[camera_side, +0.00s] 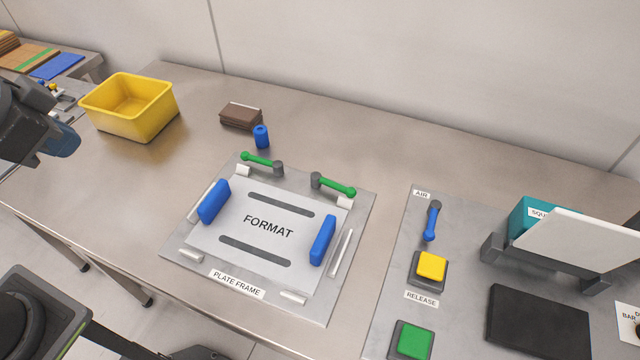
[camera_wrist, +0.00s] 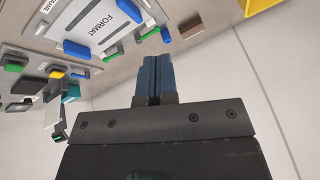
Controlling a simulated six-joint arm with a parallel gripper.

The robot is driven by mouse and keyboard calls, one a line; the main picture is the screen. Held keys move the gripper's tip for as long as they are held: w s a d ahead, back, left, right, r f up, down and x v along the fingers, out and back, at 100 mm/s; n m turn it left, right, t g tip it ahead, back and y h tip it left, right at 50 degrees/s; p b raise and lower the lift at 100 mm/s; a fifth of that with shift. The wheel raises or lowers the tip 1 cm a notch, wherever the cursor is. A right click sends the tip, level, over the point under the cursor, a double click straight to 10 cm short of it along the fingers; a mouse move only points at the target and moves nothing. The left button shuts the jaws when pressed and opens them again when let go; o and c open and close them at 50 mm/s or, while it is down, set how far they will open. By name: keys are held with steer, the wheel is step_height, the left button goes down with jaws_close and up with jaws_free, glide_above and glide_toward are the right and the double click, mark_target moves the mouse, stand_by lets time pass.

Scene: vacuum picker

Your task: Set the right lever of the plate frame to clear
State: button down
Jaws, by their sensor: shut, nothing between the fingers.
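The plate frame (camera_side: 180,248) lies flat on the table, with its FORMAT plate (camera_side: 232,240) inside. The right lever (camera_side: 335,187) is green, at the back right of the frame. Its dark pivot is at the left end and its handle points right, over a small white block. No clear marking is readable beside it. In the wrist view the right lever (camera_wrist: 113,52) shows small. The left lever (camera_side: 262,160) is also green and points left. My gripper (camera_wrist: 154,58) has its blue fingers together and empty, apart from the frame. In the side view it (camera_side: 64,142) is at the far left.
Two blue pads (camera_side: 213,202) (camera_side: 322,240) stand on the frame. A blue cylinder (camera_side: 261,137) and a brown stack (camera_side: 240,117) are behind it. A yellow bin (camera_side: 135,128) is at left. The AIR and RELEASE panel (camera_side: 397,265) is at right. Table between bin and frame is clear.

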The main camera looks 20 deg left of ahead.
steer(key=w+d+f+m, duration=0.3)
steer(key=w+d+m, duration=0.4)
steer(key=m, duration=0.4)
steer(key=m+t+h, duration=0.2)
steer(key=m, duration=2)
glide_toward(333, 187)
steer(key=f, duration=0.2)
steer(key=d+f, duration=0.1)
steer(key=f, duration=0.2)
steer(key=shift+s+d+f, duration=0.15)
steer(key=shift+f, duration=0.05)
steer(key=w, duration=0.3)
steer(key=shift+w+d+f, duration=0.15)
steer(key=shift+d+f, duration=0.1)
steer(key=shift+f, duration=0.1)
steer(key=shift+w, duration=0.4)
